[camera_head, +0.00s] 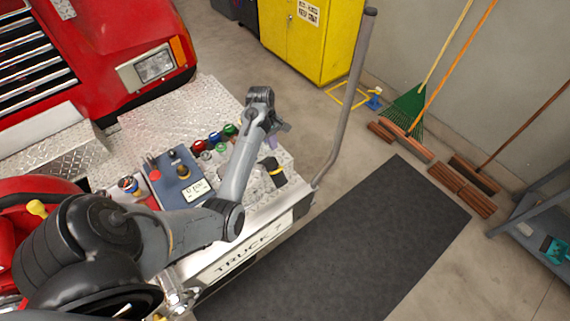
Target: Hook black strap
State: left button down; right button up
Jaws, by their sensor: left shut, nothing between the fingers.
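My left arm reaches from the lower left over the diamond-plate bumper of a red truck. My left gripper (281,127) is shut and empty above the bumper's right part, seen small and partly hidden by my wrist. A small black and yellow item (272,172) lies on the bumper below the gripper, apart from it. I cannot tell whether it is part of the black strap. No other black strap can be made out, and my arm hides part of the bumper. My right gripper is out of view.
A control panel (181,178) with a gauge and several coloured caps (214,137) sits on the bumper (168,108). A grey upright pole (347,105) stands at its right end. A dark mat (370,225) covers floor. A yellow cabinet (318,45), brooms (420,95) and a metal rack (545,215) stand beyond.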

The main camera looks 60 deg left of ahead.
pick_arm(q)
jog(key=p, duration=0.1)
send_over(278, 164)
jog(key=s+d, duration=0.2)
jog(key=d, duration=0.2)
notch_tip(278, 164, down, 11)
jog(key=shift+s+a+f, duration=0.15)
jog(key=shift+f, duration=0.55)
jog(key=shift+a, duration=0.1)
